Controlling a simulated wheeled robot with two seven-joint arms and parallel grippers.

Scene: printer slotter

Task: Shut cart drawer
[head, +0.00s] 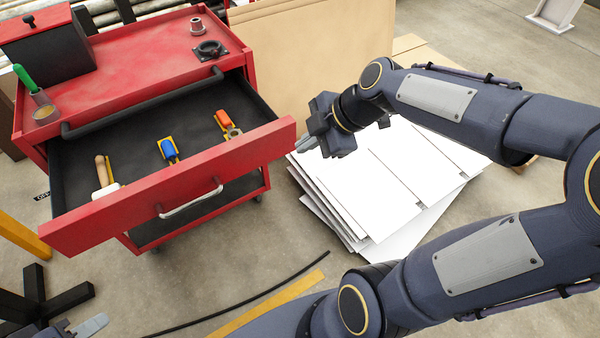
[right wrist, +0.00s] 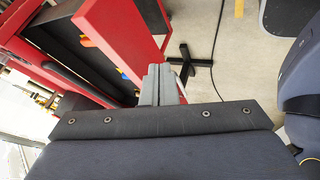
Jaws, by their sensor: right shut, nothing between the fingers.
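The red tool cart's drawer (head: 130,155) is pulled open toward the viewer. Its red front panel (head: 180,188) has a light curved handle (head: 190,203). My right gripper (head: 304,144) is shut and empty, beside the right end of the drawer front; whether it touches cannot be told. In the right wrist view, the shut fingers (right wrist: 160,85) lie close by the red drawer front (right wrist: 125,40). My left gripper (head: 88,327) shows only partly at the bottom left edge, low and apart from the drawer; its opening is not clear.
The drawer holds a blue-and-yellow tool (head: 168,150), an orange-handled tool (head: 226,122) and a wooden-handled tool (head: 103,172). A black bar handle (head: 140,104) runs along the cart top (head: 130,65). White sheets (head: 385,185) are stacked right of the cart. A black cable (head: 255,297) lies on the floor.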

